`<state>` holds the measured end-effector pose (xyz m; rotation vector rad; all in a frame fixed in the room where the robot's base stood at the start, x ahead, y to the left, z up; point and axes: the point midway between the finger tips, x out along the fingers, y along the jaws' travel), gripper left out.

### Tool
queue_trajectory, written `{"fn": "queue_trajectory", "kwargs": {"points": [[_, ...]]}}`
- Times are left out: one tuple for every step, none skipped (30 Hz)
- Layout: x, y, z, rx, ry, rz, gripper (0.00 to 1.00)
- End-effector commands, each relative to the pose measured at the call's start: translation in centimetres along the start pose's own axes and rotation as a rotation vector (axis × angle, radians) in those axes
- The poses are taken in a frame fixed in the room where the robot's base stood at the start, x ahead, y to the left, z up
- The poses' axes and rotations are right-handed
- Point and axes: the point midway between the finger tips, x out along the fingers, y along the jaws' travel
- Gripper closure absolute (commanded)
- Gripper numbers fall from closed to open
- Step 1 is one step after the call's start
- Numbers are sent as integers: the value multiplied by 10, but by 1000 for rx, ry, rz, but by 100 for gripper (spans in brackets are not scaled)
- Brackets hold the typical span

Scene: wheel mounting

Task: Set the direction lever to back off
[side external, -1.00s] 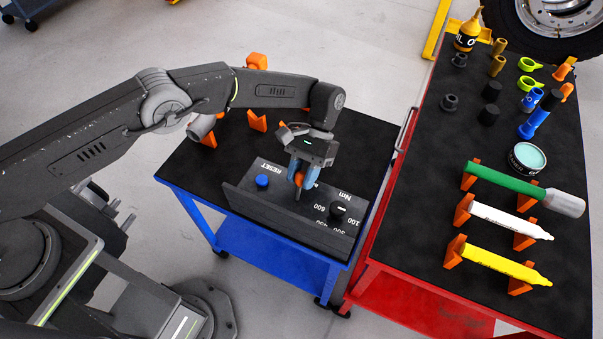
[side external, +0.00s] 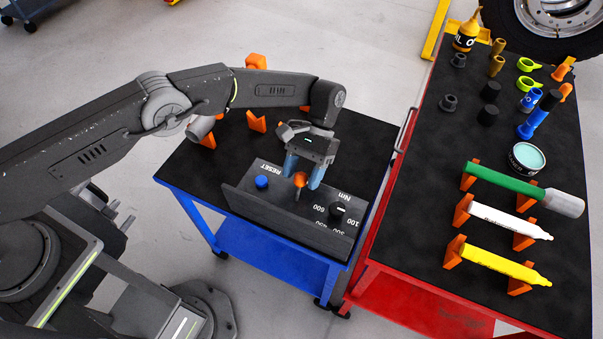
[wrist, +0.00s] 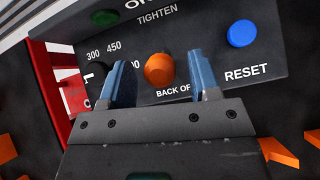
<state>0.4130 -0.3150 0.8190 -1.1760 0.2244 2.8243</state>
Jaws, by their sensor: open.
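The direction lever (side external: 300,180) has an orange knob and a thin dark stem on the black control panel (side external: 270,208). In the wrist view its orange knob (wrist: 159,69) shows below the TIGHTEN label and just above the BACK OFF label, whose end is hidden by a finger. The knob lies nearer BACK OFF, but its exact tilt is hard to tell. My gripper (side external: 304,172) is open, with its blue fingers on either side of the knob. The wrist view shows the fingers (wrist: 162,80) with gaps to the knob.
The panel also carries a blue RESET button (side external: 262,182), a black Nm dial (side external: 338,209) and a green button (wrist: 104,17). Orange holders (side external: 257,123) stand behind on the blue cart. A red cart (side external: 440,200) with tools and markers stands to the right.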

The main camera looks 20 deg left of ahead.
Motion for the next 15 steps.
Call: {"fn": "queue_trajectory", "kwargs": {"points": [[-4,0,-1,0,1,1,44],[-6,0,-1,0,2,1,44],[-10,0,0,1,2,1,44],[-11,0,-1,0,1,1,44],[-13,0,-1,0,1,1,44],[-15,0,-1,0,1,1,44],[-17,0,-1,-1,1,1,44],[-19,0,-1,0,1,1,44],[-21,0,-1,0,1,1,44],[-22,0,0,0,0,1,44],[-25,0,0,0,1,1,44],[-31,1,7,1,1,1,44],[-35,2,11,1,2,1,44],[-38,2,14,0,1,0,44],[-42,3,18,0,1,1,44]]}}
